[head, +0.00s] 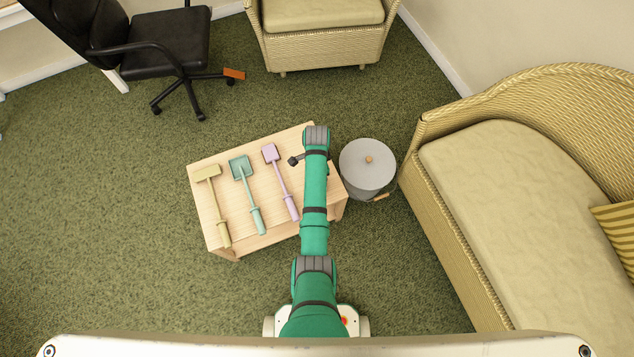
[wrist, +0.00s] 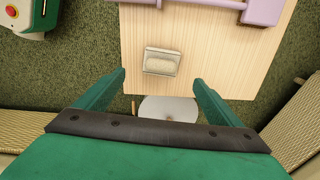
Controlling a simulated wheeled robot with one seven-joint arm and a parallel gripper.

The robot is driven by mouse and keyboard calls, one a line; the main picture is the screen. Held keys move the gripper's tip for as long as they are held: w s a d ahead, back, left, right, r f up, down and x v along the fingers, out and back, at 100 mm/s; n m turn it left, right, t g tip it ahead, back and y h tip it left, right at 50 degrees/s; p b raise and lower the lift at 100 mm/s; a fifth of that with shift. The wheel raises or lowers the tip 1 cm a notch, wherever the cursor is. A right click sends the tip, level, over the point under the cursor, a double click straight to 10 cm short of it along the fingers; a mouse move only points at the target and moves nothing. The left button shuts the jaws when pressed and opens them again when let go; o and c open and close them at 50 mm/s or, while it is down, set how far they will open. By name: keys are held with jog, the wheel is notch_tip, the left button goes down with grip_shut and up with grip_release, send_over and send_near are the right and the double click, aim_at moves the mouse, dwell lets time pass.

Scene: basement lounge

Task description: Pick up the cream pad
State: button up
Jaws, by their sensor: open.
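In the wrist view, the cream pad (wrist: 161,64) sits in a small grey holder on the light wooden table (wrist: 212,50), near the table edge by the grey bucket. My gripper (wrist: 160,78) is open, with its two green fingers spread to either side below the pad in the picture. Nothing is between the fingers except the view of the table edge and the bucket lid. The gap in height between fingers and pad is hard to tell. In the head view my arm covers the pad and most of the gripper.
Yellow (head: 214,205), teal (head: 247,192) and purple (head: 281,182) toy shovels lie on the table's left part. A grey lidded bucket (head: 367,182) stands right of the table. A wicker sofa (head: 440,220) is farther right. An office chair (head: 155,45) stands behind. Green carpet at left is clear.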

jog(key=shift+w+a, duration=0.1)
jog(key=shift+w, duration=0.2)
jog(key=shift+f, duration=5.05)
jog(key=c, duration=1.1)
jog(key=shift+c, duration=0.2)
jog(key=shift+r, duration=0.15)
